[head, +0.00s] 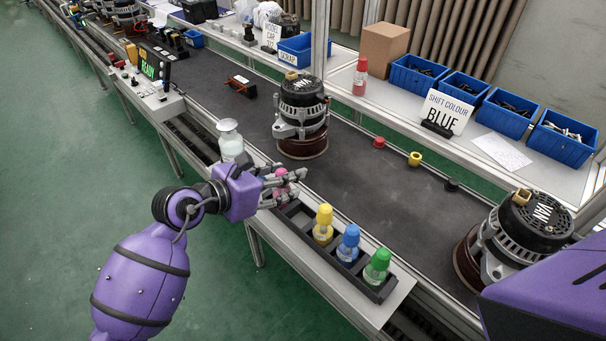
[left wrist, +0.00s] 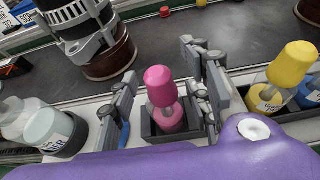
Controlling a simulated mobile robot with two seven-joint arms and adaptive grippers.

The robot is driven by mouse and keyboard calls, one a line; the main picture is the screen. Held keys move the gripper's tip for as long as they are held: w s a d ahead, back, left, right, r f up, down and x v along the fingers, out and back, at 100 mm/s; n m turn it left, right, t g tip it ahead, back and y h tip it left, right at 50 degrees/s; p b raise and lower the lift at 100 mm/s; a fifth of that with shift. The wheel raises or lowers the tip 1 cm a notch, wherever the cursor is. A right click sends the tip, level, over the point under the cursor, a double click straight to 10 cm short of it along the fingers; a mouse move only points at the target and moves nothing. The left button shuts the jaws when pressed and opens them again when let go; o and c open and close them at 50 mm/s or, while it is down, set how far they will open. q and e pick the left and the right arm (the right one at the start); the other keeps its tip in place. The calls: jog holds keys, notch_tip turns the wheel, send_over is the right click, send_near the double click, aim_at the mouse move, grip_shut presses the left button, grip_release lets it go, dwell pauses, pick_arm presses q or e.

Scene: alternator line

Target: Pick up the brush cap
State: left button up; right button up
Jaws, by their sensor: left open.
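A pink brush cap (left wrist: 160,84) sits upright on a small bottle (left wrist: 168,118) in a dark rack slot. In the head view the pink cap (head: 281,174) is partly hidden by my left gripper (head: 286,186). In the left wrist view my left gripper (left wrist: 168,95) is open, one finger on each side of the pink cap and bottle. I cannot tell whether a finger touches. Yellow (head: 324,213), blue (head: 351,234) and green (head: 381,258) caps top the other bottles in the rack (head: 376,294). My right gripper is not in view.
A clear jar (head: 230,140) stands left of the gripper. An alternator (head: 301,105) stands on the belt behind, another (head: 530,230) at right. Red (head: 379,142), yellow (head: 415,158) and black (head: 452,185) small parts line the belt's far side. A sign (head: 446,112) reads "SHIFT COLOUR BLUE".

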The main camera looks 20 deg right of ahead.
aim_at(281, 170)
pick_arm(q)
jog(key=c, duration=0.9)
jog(key=shift+o, duration=0.2)
jog(key=shift+r, duration=0.5)
notch_tip(281, 170, up, 2)
jog(key=shift+r, duration=0.2)
jog(key=w+d+r+v, duration=0.1)
jog(key=r+v, duration=0.2)
jog(key=v, duration=1.3)
jog(key=shift+a+r, duration=0.25)
jog(key=shift+a, duration=0.15)
